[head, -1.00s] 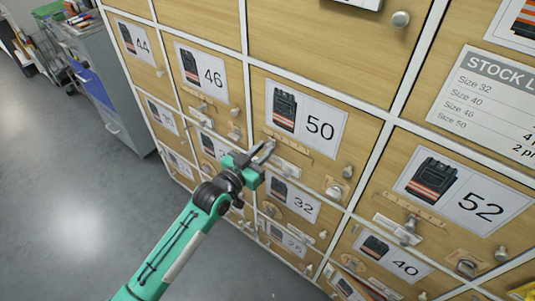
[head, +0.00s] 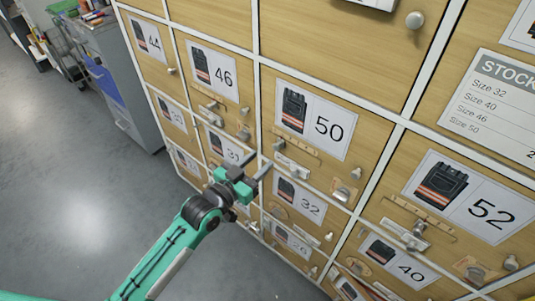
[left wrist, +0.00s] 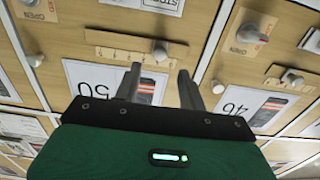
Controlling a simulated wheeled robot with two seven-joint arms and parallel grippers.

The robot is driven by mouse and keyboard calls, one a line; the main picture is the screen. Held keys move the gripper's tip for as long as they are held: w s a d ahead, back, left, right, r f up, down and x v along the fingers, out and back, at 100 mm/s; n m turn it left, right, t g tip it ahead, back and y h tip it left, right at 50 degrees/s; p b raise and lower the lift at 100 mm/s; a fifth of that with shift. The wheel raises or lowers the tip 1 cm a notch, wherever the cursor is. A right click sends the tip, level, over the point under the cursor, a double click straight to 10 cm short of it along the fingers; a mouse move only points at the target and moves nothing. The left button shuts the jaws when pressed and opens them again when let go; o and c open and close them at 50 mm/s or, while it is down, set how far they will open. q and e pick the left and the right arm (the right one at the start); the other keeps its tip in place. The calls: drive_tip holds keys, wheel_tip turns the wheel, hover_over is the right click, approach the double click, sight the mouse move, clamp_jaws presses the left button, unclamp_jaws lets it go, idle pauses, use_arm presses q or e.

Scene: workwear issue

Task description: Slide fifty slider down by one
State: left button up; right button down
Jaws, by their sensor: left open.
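The fifty door carries a label with a dark vest and "50" (head: 318,122). Below it is the fifty slider's wooden scale strip (head: 300,140), with a grey knob (head: 279,146) near its left end. In the left wrist view the strip (left wrist: 108,43) appears upside down, and its knob (left wrist: 160,52) is near the right end. My left gripper (head: 258,163) is open and empty, a little below and left of the knob in the head view. In the left wrist view its fingers (left wrist: 159,76) show below the knob, apart from it. My right gripper is not in view.
Neighbouring doors have similar strips and knobs, including 46 (head: 223,76), 52 (head: 483,210) and 32 (head: 311,207). A grey cabinet (head: 115,85) stands at the left, beside open floor.

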use_arm(q)
drive_tip(key=v, duration=0.8)
drive_tip(key=shift+s, duration=0.15)
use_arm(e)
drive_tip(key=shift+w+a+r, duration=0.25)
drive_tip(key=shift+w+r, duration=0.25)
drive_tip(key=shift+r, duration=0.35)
use_arm(q)
drive_tip(key=shift+a, duration=0.1)
